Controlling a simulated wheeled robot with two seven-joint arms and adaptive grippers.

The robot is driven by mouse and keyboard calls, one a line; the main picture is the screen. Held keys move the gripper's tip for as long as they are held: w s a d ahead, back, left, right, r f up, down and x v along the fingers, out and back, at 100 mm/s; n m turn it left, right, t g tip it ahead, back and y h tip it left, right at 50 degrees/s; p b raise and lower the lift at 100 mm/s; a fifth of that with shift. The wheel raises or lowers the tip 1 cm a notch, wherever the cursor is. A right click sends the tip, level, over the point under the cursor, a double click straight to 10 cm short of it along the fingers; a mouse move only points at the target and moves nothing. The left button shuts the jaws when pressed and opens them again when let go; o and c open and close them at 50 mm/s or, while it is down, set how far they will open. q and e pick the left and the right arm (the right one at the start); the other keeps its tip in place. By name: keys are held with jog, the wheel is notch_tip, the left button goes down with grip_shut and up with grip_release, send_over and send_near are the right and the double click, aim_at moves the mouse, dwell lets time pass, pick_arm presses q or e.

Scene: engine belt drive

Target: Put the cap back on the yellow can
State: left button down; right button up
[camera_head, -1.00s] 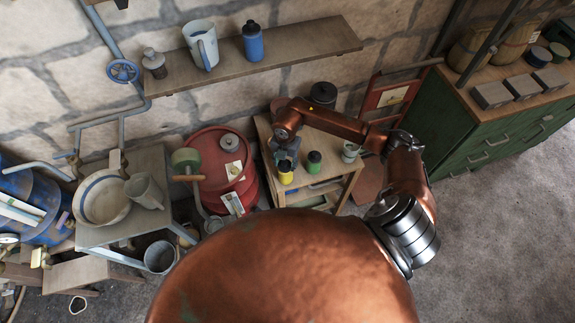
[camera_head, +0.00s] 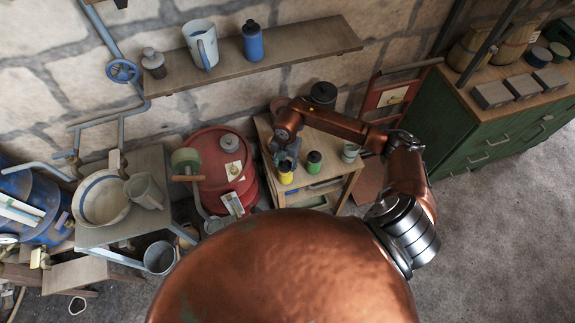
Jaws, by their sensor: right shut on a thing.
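The yellow can (camera_head: 285,178) stands on a small wooden table, near its front left. My right gripper (camera_head: 284,160) is right above the can's dark top, pointing down. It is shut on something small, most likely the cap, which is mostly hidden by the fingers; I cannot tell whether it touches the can. A green can with a dark top (camera_head: 314,162) stands just to the right of the yellow can. My left gripper is not in view.
A grey cup (camera_head: 350,152) stands at the table's right side and a dark round pot (camera_head: 323,95) at its back. A red drum (camera_head: 222,168) stands close on the left. A wall shelf (camera_head: 300,52) with several vessels runs above.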

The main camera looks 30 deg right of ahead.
aim_at(287, 164)
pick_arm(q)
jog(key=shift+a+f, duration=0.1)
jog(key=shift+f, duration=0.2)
pick_arm(e)
jog(key=shift+f, duration=0.5)
jog(key=o, duration=0.9)
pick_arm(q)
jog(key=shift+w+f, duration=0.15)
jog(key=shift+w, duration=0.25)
pick_arm(e)
notch_tip(287, 164, up, 12)
jog(key=shift+s+d, duration=0.2)
jog(key=shift+s, duration=0.2)
jog(key=shift+r, duration=0.1)
